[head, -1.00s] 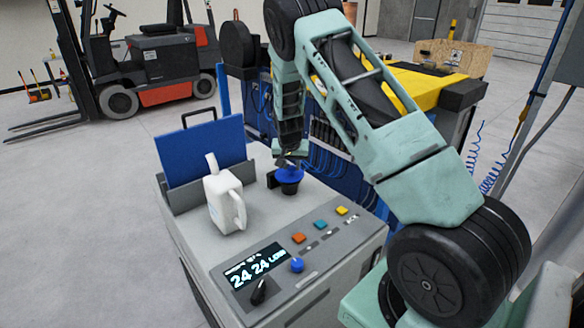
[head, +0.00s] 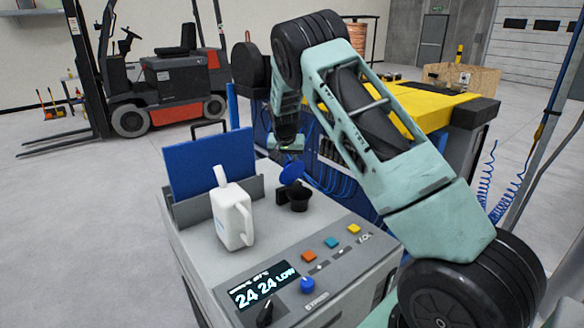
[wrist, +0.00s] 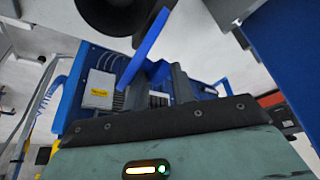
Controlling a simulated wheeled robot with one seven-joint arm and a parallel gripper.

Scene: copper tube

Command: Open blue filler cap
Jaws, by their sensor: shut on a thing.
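The blue filler cap (head: 291,173) is tilted and stands up off the black filler neck (head: 299,201) on top of the grey machine. The neck's dark mouth shows below it. My gripper (head: 288,157) is above the cap, pointing down, and is shut on it; the fingertips are small and partly hidden in the head view. In the wrist view the cap (wrist: 148,46) shows edge-on as a slanted blue strip by the fingers, with the round black neck (wrist: 108,14) at the top edge. I cannot tell whether a hinge joins cap and neck.
A white jug (head: 232,218) stands left of the neck, before an upright blue panel (head: 207,160). The control panel has a display (head: 262,287), a blue knob (head: 307,285) and coloured buttons. A blue cabinet with a yellow top (head: 440,100) stands close behind.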

